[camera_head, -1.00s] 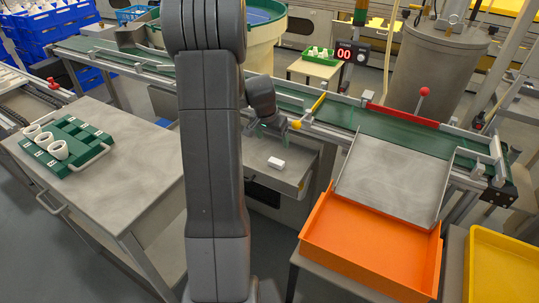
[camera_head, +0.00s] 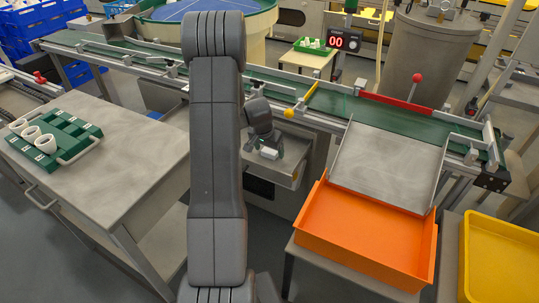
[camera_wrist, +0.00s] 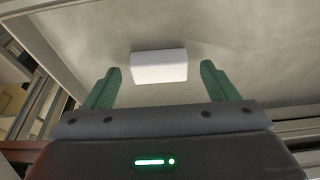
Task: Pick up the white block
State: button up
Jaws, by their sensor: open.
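The white block (camera_wrist: 159,67) lies on a grey metal tray surface in the wrist view, ahead of and between my gripper's two green fingertips. In the head view the white block (camera_head: 270,153) shows on the small grey tray shelf (camera_head: 288,176) below the conveyor. My gripper (camera_wrist: 158,82) is open, with a gap on each side of the block and nothing held. In the head view my gripper (camera_head: 264,143) is at the block, partly hidden by its own wrist and my arm.
A raised rim borders the shelf. The green conveyor (camera_head: 340,100) runs behind it. An orange bin (camera_head: 365,235) under a metal chute (camera_head: 385,165) stands to the right. A grey table (camera_head: 120,140) with a green rack (camera_head: 75,133) of white cups is at left.

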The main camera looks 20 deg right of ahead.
jog(key=shift+f, duration=0.1)
jog(key=c, duration=1.1)
jog(key=shift+o, duration=0.2)
